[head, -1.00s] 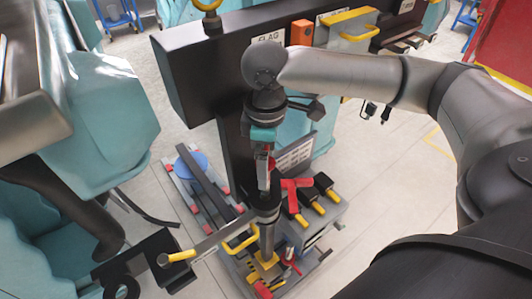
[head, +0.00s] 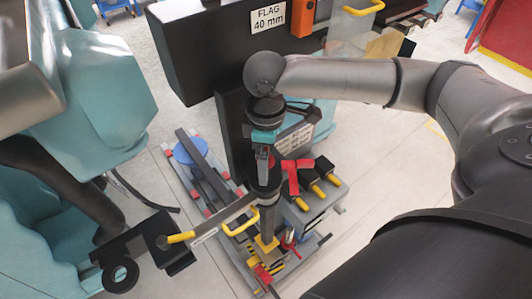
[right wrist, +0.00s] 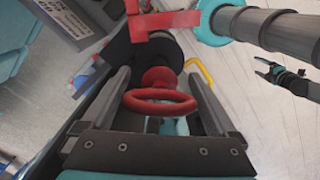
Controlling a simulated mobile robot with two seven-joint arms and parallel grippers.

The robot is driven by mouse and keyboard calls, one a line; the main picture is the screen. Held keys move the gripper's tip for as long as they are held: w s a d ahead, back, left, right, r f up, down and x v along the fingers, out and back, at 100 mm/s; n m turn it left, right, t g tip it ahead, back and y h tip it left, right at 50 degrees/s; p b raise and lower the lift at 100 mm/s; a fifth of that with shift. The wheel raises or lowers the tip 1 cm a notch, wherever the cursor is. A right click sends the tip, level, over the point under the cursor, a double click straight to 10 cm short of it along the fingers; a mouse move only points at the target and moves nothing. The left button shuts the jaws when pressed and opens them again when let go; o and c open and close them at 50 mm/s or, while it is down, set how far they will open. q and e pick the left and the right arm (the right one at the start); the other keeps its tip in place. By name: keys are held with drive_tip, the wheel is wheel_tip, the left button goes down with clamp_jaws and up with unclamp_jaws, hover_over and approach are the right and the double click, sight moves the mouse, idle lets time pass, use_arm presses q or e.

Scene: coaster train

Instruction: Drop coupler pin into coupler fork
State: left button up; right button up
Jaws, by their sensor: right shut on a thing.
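My right gripper (head: 265,160) points down over a black cylindrical part in the head view (head: 264,182), at the top of an upright post. In the right wrist view its fingers (right wrist: 160,98) are closed about a red piece with a ring handle (right wrist: 160,108), which looks like the coupler pin. The black round part (right wrist: 150,52) lies just beyond the red piece. I cannot tell whether the pin's tip is inside it, and I cannot make out the coupler fork for certain. My left gripper is not in view.
A red lever (head: 297,174) and yellow-tipped black handles (head: 318,180) stand close on the right. A black FLAG 40 mm beam (head: 205,55) stands behind. Floor (head: 395,165) at right is clear.

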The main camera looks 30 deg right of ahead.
drive_tip(key=shift+f+b, duration=0.65)
drive_tip(key=shift+f, duration=1.55)
drive_tip(key=shift+s+a+f, duration=0.15)
drive_tip(key=shift+s+f, duration=0.2)
drive_tip(key=shift+f, duration=0.15)
drive_tip(key=o, duration=1.4)
drive_tip(key=shift+o, duration=0.2)
drive_tip(key=r, duration=1.6)
drive_tip(key=shift+w+r+p, duration=0.15)
drive_tip(key=shift+w+p, duration=0.05)
drive_tip(key=shift+p, duration=0.2)
